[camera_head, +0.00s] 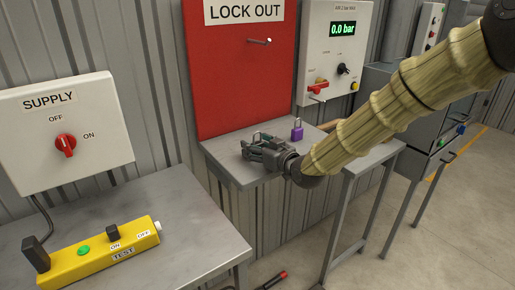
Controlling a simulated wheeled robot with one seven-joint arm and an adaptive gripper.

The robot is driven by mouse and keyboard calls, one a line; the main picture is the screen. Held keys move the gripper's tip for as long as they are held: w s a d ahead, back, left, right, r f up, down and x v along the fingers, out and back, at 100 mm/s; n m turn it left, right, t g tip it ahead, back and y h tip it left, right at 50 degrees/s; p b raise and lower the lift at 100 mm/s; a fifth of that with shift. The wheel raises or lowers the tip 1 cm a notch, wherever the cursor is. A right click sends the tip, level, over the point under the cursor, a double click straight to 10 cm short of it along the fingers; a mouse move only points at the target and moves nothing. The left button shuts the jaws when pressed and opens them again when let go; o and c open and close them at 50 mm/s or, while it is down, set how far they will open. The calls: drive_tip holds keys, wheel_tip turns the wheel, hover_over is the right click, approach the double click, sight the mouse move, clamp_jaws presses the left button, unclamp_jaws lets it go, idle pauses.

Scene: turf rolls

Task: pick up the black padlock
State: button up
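My gripper (254,150) is low over the grey shelf (222,152) below the red LOCK OUT board, with its fingers pointing left. A thin metal loop (257,135) shows just behind the fingers and looks like a padlock shackle. The body of a black padlock cannot be made out apart from the dark gripper, which hides that spot. I cannot tell whether the fingers are open or closed on it. A purple padlock (297,130) stands upright on the shelf, right of and behind my gripper, apart from it.
The red board (235,75) rises behind the shelf, with a metal peg (260,41) sticking out. A gauge panel (333,55) reads 0.0 bar. At left are a SUPPLY switch box (65,130) and a bench (190,215) carrying a yellow tester (100,255). A red-ended tool (272,280) lies low at front.

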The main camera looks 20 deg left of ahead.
sight(260, 143)
drive_tip(key=c, duration=1.1)
drive_tip(key=shift+r, duration=0.1)
drive_tip(key=shift+r, duration=0.25)
drive_tip(key=r, duration=0.3)
drive_tip(key=shift+d+b, duration=0.3)
drive_tip(key=shift+d, duration=0.05)
drive_tip(key=s+d+r+b, duration=0.1)
drive_tip(key=d, duration=1.4)
drive_tip(key=shift+s+r, duration=0.15)
drive_tip(key=shift+s, duration=0.15)
